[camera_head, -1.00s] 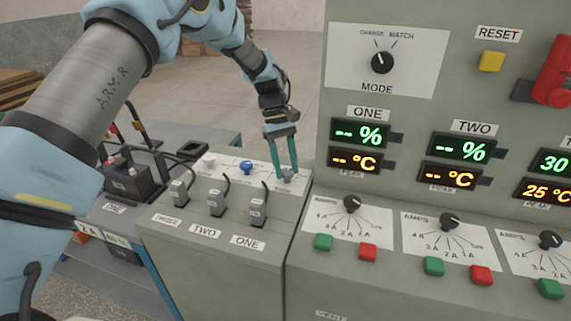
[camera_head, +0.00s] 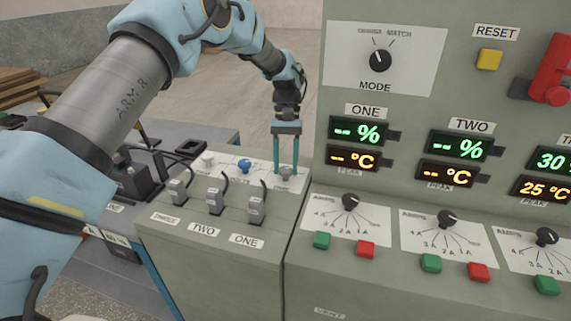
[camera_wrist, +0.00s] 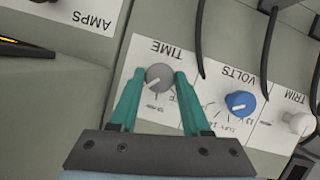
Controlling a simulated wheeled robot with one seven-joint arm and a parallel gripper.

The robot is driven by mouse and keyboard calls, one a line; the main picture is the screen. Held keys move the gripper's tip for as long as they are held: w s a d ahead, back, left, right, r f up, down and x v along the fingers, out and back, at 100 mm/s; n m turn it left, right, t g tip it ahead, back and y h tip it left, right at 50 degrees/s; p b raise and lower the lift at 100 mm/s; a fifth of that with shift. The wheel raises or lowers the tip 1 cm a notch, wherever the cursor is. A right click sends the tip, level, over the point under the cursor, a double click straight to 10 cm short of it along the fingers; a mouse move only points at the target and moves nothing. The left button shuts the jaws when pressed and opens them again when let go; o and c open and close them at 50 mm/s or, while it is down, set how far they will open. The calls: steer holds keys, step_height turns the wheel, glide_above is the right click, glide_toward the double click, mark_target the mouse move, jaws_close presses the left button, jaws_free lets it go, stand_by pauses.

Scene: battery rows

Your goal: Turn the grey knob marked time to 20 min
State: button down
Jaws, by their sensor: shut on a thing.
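The grey knob under the TIME label sits on a white plate, seen close in the wrist view (camera_wrist: 159,75) and small in the head view (camera_head: 286,174). My gripper (camera_wrist: 160,77) has its two teal fingers on either side of the knob and is shut on it. The TIME label (camera_wrist: 167,47) appears upside down in the wrist view. A pale pointer mark on the knob aims to the lower left there. The scale print around it is small and partly behind the fingers, so I cannot read the setting.
A blue VOLTS knob (camera_wrist: 240,103) and a white TRIM knob (camera_wrist: 301,123) stand in the same row. Grey plugs with black cables, such as plug ONE (camera_head: 257,206), stand in front. The tall panel (camera_head: 420,100) rises just to the right.

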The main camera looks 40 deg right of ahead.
stand_by(0.3)
steer(key=shift+c, duration=1.9)
jaws_free()
steer(key=b+v, duration=0.2)
steer(key=v, duration=0.8)
steer(key=shift+d+r+b, duration=0.15)
steer(key=shift+r+b, duration=0.15)
steer(key=shift+r, duration=0.05)
steer(key=shift+w, duration=0.1)
steer(key=shift+w, duration=0.1)
